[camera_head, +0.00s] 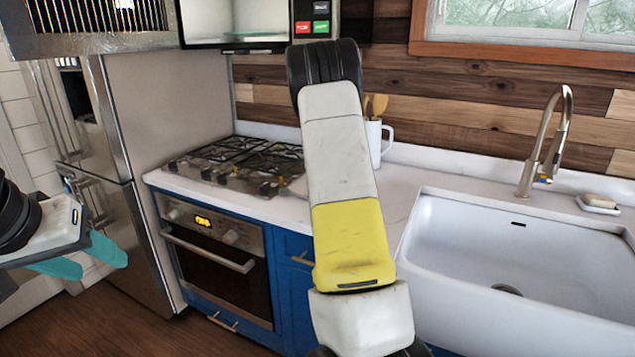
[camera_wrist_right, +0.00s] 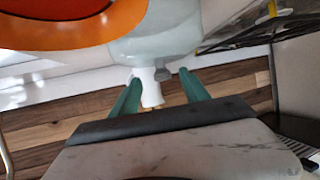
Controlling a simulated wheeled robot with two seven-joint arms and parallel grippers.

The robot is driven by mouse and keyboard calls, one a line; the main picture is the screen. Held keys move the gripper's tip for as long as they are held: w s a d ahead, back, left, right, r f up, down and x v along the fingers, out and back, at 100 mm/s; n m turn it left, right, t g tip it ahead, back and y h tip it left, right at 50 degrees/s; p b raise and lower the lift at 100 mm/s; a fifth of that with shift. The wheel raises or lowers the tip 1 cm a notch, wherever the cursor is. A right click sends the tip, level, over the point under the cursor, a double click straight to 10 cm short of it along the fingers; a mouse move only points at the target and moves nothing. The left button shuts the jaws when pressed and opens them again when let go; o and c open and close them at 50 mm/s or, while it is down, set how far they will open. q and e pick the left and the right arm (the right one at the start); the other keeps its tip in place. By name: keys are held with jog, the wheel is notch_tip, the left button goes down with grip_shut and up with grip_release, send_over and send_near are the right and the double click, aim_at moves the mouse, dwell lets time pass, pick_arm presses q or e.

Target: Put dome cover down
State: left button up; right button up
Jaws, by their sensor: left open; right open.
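I cannot tell the gap between fingers and knob. In the head view my right arm hides that gripper and most or all of the dome. My left gripper (camera_head: 88,260) is open and empty at the left edge, away from the counter.
An orange round vessel (camera_wrist_right: 95,32) is beside the dome. A white mug (camera_head: 375,142) with wooden utensils stands at the backsplash. The gas hob (camera_head: 240,160) is left on the counter (camera_head: 410,185); the white sink (camera_head: 520,250) and tap (camera_head: 548,140) are right.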

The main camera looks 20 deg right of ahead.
jog(key=x, duration=0.4)
jog(key=shift+w+r, duration=0.2)
jog(key=shift+w, duration=0.05)
grip_shut()
dwell(1.1)
